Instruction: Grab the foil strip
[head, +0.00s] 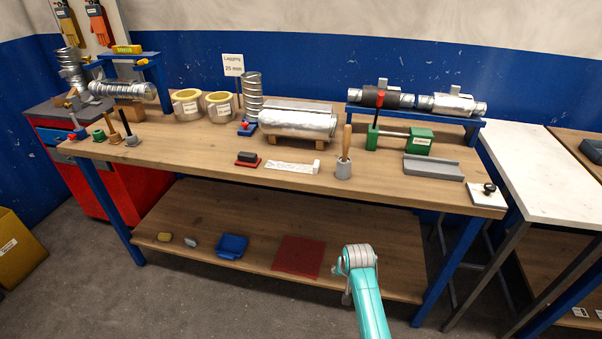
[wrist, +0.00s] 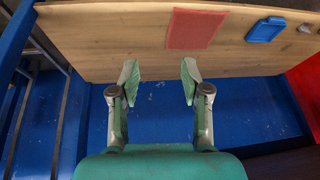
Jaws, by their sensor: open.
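The lower shelf holds a red mat (head: 299,256) and blue tray (head: 231,246).

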